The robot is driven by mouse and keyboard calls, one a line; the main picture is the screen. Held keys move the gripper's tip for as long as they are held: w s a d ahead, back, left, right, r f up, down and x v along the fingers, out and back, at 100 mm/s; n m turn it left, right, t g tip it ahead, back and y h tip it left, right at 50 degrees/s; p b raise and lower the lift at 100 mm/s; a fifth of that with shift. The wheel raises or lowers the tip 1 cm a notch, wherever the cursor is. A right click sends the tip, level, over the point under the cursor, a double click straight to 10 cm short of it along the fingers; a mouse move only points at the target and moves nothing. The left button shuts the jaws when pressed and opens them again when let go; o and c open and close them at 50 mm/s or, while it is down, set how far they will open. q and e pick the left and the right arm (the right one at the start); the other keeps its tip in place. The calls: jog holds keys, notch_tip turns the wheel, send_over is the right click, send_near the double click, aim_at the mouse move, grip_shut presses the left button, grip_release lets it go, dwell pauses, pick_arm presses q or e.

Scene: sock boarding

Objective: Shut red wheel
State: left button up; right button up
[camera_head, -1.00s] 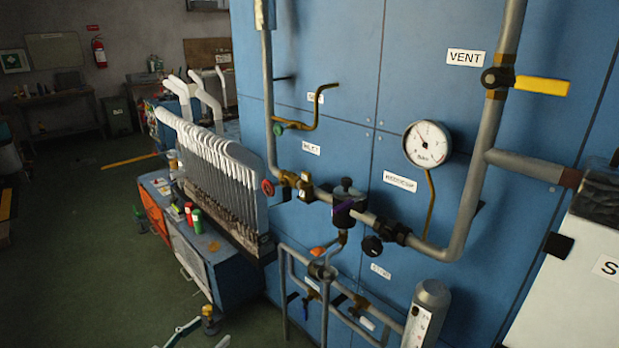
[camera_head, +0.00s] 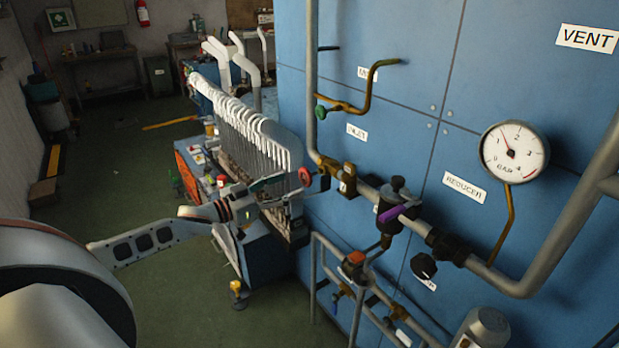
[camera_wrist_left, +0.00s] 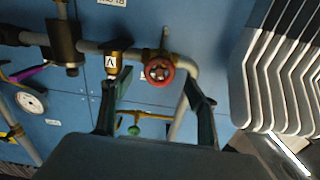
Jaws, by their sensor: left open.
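The red wheel (camera_head: 305,176) is a small handwheel on the inlet valve, at the left end of the horizontal pipe on the blue panel. My left gripper (camera_head: 285,190) is just left of it, open and empty, its fingers pointing toward the wheel. In the left wrist view the red wheel (camera_wrist_left: 158,71) shows face-on between the two spread fingertips, a little right of the middle. I cannot tell whether either finger touches it. My right gripper is not in view.
A rack of pale upright sock forms (camera_head: 250,135) stands close behind my left gripper. A green handwheel (camera_head: 320,112) sits above the red one. A gauge (camera_head: 514,152), a black knob (camera_head: 424,266) and lower pipework lie to the right. The green floor at left is open.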

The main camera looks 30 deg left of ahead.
aim_at(303, 180)
pick_arm(q)
jog(key=shift+x, duration=3.3)
jog(key=c, duration=1.1)
